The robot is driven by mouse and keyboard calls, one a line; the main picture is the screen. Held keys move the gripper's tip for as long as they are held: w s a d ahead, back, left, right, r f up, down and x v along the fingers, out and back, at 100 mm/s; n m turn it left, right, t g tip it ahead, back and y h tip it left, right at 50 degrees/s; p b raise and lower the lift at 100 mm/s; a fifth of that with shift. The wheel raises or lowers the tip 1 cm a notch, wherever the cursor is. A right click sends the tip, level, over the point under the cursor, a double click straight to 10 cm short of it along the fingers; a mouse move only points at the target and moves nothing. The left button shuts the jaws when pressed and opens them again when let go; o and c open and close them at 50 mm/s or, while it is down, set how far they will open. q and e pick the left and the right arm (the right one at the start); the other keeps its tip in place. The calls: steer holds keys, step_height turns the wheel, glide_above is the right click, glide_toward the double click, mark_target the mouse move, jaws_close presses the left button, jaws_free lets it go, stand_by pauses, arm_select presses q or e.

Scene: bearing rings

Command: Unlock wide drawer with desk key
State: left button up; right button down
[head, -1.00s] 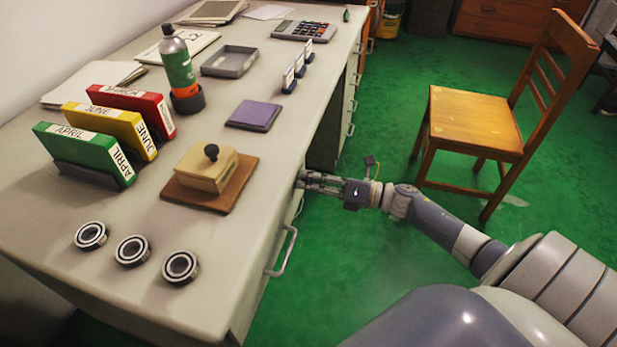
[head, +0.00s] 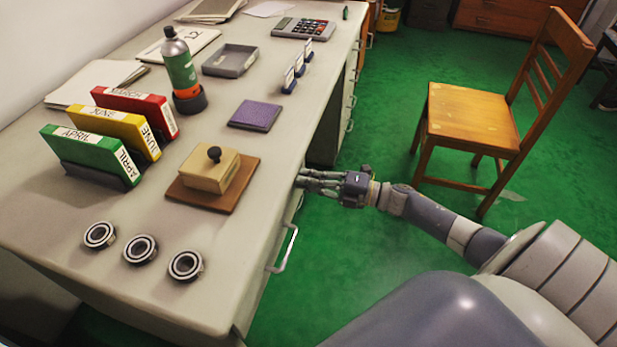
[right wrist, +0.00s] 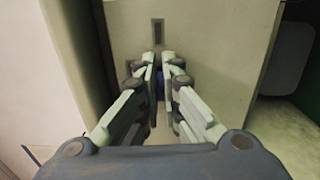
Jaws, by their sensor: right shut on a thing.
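My right gripper (head: 302,182) reaches in from the right and is at the desk's front face, just below the top edge. In the right wrist view its fingers (right wrist: 160,62) are closed together near a pale panel (right wrist: 215,40). A small blue bit (right wrist: 177,71) shows between and behind the fingers; it may be part of the desk key, which is otherwise hidden. A dark upright slot plate (right wrist: 157,31) is on the panel beyond the fingertips. Whether the key sits in a lock is hidden. A drawer handle (head: 284,250) is nearer me on the desk front. My left gripper is out of view.
The desk top (head: 120,210) holds three bearing rings (head: 140,249), a wooden box with a knob (head: 208,171), coloured binders (head: 90,155), a green bottle (head: 178,62) and a purple pad (head: 255,115).

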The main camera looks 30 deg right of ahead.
steer(key=shift+m, duration=0.3)
steer(key=c, duration=1.8)
jaws_free()
steer(key=shift+d, duration=0.1)
steer(key=shift+s+d+f, duration=0.1)
steer(key=shift+s+d, duration=0.1)
steer(key=shift+s, duration=0.05)
steer(key=v, duration=1.1)
steer(key=shift+s, duration=0.15)
